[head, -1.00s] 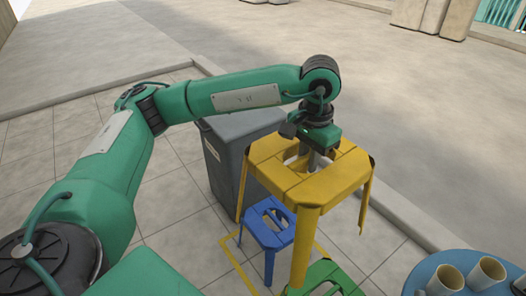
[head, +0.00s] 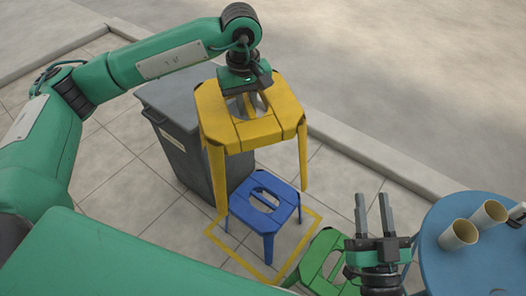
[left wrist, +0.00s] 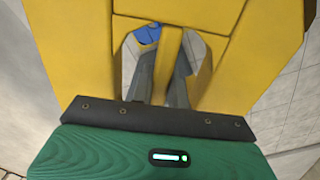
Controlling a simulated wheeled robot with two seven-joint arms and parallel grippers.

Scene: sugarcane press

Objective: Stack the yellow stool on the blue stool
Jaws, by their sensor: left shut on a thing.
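The yellow stool (head: 250,130) hangs upright in the air, held by its seat in my left gripper (head: 248,103). The left gripper's fingers reach into the seat opening, shut on the bar, as the left wrist view (left wrist: 168,75) shows. The blue stool (head: 264,200) stands upright on the tiled floor inside a yellow outline, below the yellow stool. In the head view the yellow stool is behind and slightly left of it; the gap in height is hard to tell. My right gripper (head: 374,215) is open and empty, right of the blue stool.
A grey bin (head: 180,125) stands left of the stools, close to the yellow stool's legs. A green stool (head: 322,258) is at the front, partly hidden by my right gripper. A round blue table (head: 440,270) with cups stands at right. A kerb (head: 370,165) runs behind.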

